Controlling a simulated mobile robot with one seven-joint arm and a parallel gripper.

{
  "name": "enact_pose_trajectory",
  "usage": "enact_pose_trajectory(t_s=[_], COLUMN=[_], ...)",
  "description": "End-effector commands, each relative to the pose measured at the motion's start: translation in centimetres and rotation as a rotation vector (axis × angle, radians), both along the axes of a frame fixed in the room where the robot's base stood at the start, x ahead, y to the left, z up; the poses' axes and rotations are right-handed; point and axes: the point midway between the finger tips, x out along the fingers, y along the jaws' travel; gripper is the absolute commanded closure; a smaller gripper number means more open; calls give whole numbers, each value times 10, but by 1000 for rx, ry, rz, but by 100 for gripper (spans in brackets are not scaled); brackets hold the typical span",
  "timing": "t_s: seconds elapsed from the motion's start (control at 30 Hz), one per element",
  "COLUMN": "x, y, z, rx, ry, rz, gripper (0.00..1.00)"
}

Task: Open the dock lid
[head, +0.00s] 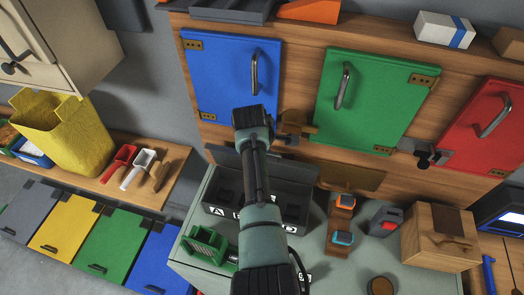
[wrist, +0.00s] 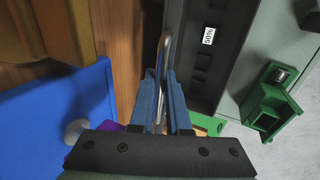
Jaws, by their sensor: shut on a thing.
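The dark dock (head: 258,217) stands on the grey-green bench below the wall doors, with white lettering on its front. Its lid, a dark panel (head: 226,159), appears raised at the back, and the dark inside shows at the right. My arm covers the middle of both. In the wrist view my gripper (wrist: 163,76) is shut on a bent metal handle (wrist: 164,52), which runs between its blue fingers. The dark dock (wrist: 198,75) with a "50%" label lies just right of the fingers. The head view hides the fingers behind my arm.
A blue door (head: 232,75), green door (head: 362,98) and red door (head: 478,130) with handles are above the bench. A green holder (head: 207,246) stands front left of the dock. Orange-and-blue items (head: 343,220) and a wooden box (head: 438,237) stand to the right.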

Motion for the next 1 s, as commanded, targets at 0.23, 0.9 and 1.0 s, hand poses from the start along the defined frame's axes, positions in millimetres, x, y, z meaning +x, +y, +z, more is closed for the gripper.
enact_pose_trajectory(t_s=[0.23,0.9,1.0], x=[0,-6,-12], y=[0,2,4], z=[0,17,30], rx=[-1,-1,-1], ry=[1,-3,-3], rz=[1,0,0], gripper=[82,56,56])
